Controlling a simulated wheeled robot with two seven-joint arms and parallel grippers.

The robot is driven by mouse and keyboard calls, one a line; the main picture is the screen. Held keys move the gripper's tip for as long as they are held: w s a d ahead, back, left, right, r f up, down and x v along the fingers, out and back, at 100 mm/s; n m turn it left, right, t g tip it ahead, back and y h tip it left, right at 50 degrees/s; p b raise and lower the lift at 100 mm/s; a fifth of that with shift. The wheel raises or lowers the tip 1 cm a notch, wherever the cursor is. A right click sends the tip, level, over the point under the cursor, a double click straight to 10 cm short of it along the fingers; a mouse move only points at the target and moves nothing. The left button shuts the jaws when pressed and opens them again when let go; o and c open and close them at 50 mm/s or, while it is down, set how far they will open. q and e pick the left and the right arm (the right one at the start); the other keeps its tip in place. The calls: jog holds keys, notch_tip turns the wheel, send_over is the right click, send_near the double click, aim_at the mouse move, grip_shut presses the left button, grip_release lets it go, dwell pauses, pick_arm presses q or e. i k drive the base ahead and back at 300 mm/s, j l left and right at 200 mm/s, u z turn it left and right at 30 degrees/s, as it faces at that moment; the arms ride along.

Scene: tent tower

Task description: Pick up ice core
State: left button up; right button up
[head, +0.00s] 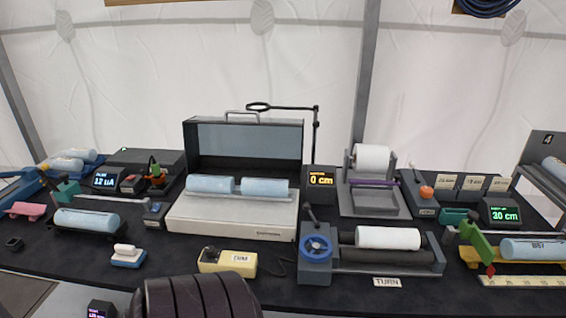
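Several pale blue cylinders look like ice cores. One (87,220) lies in a dark cradle at the left front. Two more, a left one (210,184) and a right one (264,188), lie end to end in the open case (230,215) at the middle. Another core (533,248) with dark lettering rests on a yellow cradle (470,254) at the right. Further ones lie on the blue tray (50,182) at the far left and on the rack (545,183) at the far right edge. Neither of my grippers is in view.
A white roll (388,238) sits on dark rollers beside a blue handwheel (316,247). Another white roll (372,158) stands in a grey frame behind. A yellow box (228,261) and a small white-topped block (127,254) are in front. Bare black table shows between them.

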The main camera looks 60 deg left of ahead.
aim_at(66, 218)
jog(key=u, duration=3.45)
jog(key=i+j+z, duration=0.25)
jog(key=i+j, duration=0.3)
jog(key=i, duration=0.2)
